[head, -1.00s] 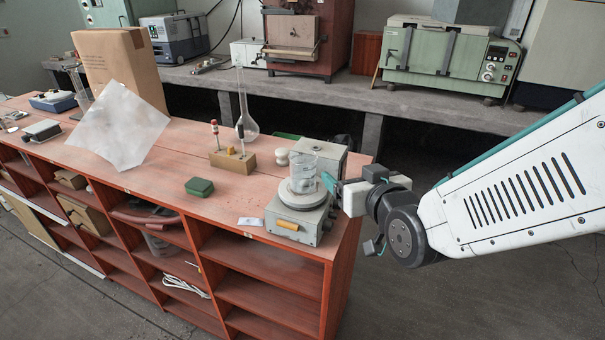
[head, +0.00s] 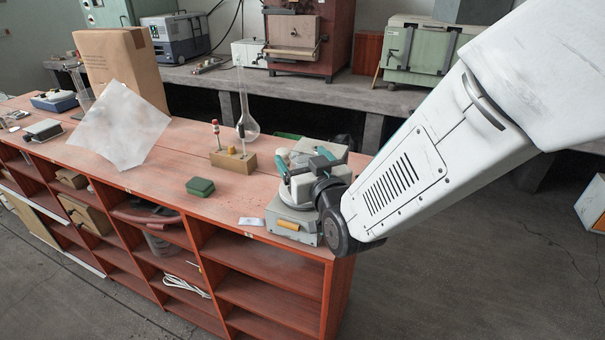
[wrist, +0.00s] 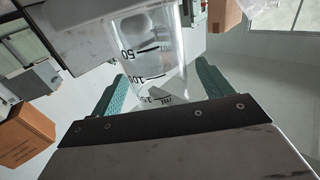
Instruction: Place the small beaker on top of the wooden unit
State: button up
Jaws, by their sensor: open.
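The small clear glass beaker with black markings (wrist: 150,65) shows in the wrist view, inverted in that picture, between the two teal fingers. My gripper (head: 287,172) is open around it, with a finger on each side; I cannot tell whether either finger touches the glass. In the head view my gripper hides most or all of the beaker, above the round plate of the grey device (head: 292,222). That device stands on the right end of the red-brown wooden unit (head: 150,184), a long low shelf with open compartments.
On the unit left of the device are a small green box (head: 200,187), a wooden block with upright rods (head: 233,160), a tall-necked flask (head: 246,125) and a white sheet (head: 120,128). A grey box (head: 320,152) stands just behind the device. Bare top lies around the green box.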

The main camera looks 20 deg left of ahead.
jog(key=c, duration=1.1)
jog(key=shift+c, duration=0.7)
jog(key=shift+r, duration=0.15)
